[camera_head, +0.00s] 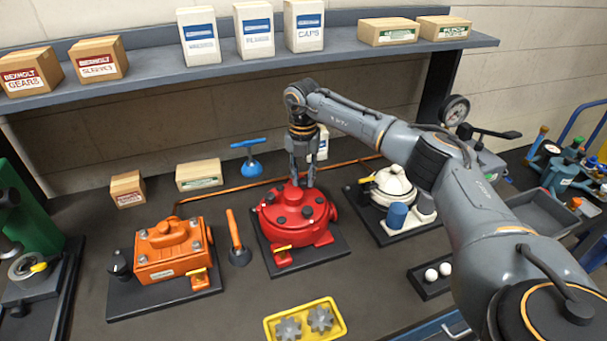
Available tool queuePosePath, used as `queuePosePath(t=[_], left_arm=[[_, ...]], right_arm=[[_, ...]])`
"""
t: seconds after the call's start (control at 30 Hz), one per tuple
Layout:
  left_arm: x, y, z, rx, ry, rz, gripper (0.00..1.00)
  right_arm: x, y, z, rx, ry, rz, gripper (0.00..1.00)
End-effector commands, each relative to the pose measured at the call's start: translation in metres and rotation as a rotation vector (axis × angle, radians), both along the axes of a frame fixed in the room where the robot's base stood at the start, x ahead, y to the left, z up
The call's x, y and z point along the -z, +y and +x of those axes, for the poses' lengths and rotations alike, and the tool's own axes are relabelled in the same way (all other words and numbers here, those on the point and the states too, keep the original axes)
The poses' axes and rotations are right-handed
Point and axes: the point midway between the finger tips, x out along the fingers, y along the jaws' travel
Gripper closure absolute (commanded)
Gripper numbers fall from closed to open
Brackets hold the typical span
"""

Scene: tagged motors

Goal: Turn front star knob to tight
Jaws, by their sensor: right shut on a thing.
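A round red motor (276,222) sits on a dark base plate in the middle of the bench. Several dark knobs (281,219) stand on its top, and a yellow tag hangs at its front left. My right gripper (302,182) points straight down from above at the rear right part of the motor's top. Its fingers are shut on a small part there, which looks like a knob; the fingers hide most of it, so its star shape and turn position cannot be told. My left gripper is not in view.
An orange motor (168,254) stands left, with an orange-handled tool (235,235) between. A white motor (392,183) is at right, under my arm. A yellow tray (270,326) with grey gears lies in front. A blue T-handled tool (249,160) stands behind.

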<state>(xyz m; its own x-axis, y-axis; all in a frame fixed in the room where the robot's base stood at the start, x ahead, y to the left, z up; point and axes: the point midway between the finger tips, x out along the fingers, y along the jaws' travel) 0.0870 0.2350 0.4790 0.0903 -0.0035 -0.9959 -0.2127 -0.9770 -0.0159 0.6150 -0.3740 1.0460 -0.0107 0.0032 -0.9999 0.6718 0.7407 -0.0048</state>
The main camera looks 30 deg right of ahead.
Motion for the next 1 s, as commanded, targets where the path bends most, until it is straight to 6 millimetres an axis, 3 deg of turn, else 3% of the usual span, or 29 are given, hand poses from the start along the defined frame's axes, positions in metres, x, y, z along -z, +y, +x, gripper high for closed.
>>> queuePosePath(t=[0.03,0.6,1.0], left_arm=[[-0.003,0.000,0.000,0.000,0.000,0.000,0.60],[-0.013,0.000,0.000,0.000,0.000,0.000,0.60],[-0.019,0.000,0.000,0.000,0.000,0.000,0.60]], right_arm=[[-0.008,-0.002,0.004,0.049,-0.016,0.000,1.00],[-0.008,0.000,0.006,0.576,-0.015,0.001,1.00],[-0.007,0.000,0.007,0.814,-0.015,0.001,1.00]])
